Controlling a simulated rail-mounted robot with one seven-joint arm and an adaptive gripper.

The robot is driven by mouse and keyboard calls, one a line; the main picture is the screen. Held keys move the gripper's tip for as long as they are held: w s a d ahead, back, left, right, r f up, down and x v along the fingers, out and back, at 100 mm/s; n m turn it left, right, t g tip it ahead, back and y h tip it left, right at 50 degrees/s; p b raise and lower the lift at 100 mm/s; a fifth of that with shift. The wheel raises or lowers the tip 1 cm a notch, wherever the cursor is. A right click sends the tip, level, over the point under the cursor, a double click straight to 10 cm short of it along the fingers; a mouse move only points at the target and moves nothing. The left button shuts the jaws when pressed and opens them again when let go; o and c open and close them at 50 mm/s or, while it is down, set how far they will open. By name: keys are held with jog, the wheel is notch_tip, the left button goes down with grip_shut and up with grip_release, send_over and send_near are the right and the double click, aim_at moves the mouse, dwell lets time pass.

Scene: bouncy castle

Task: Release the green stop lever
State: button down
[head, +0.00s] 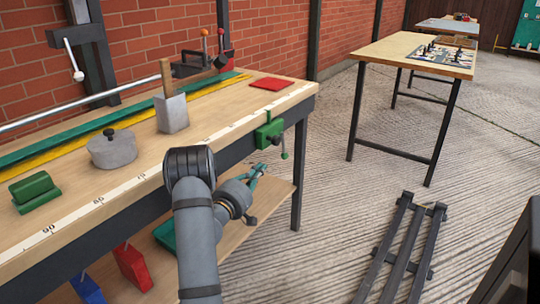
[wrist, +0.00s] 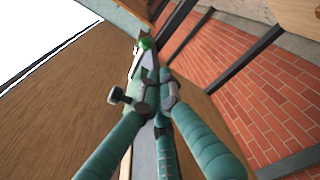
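The green stop (head: 268,135) is fixed at the front edge of the workbench, near its right end. Its lever (head: 284,146) hangs down beside it, with a green ball at the lower end. My gripper (head: 260,169) has teal fingers and is below and in front of the stop in the head view, apart from the lever. It looks partly open, with nothing held. In the wrist view the fingertips (wrist: 158,88) are a short gap apart. A small green ball (wrist: 145,43) shows beyond them; whether it is the lever's ball I cannot tell for sure.
The workbench (head: 220,125) carries a green block (head: 35,191), a grey lidded weight (head: 112,149), a wood-handled block (head: 171,108) and a red pad (head: 272,83). A lower shelf (head: 270,203) lies under it. A dark rail frame (head: 402,248) lies on the open floor.

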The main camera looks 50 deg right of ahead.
aim_at(284, 145)
jog(key=x, duration=1)
jog(key=shift+b, duration=0.3)
jog(key=shift+s, duration=0.1)
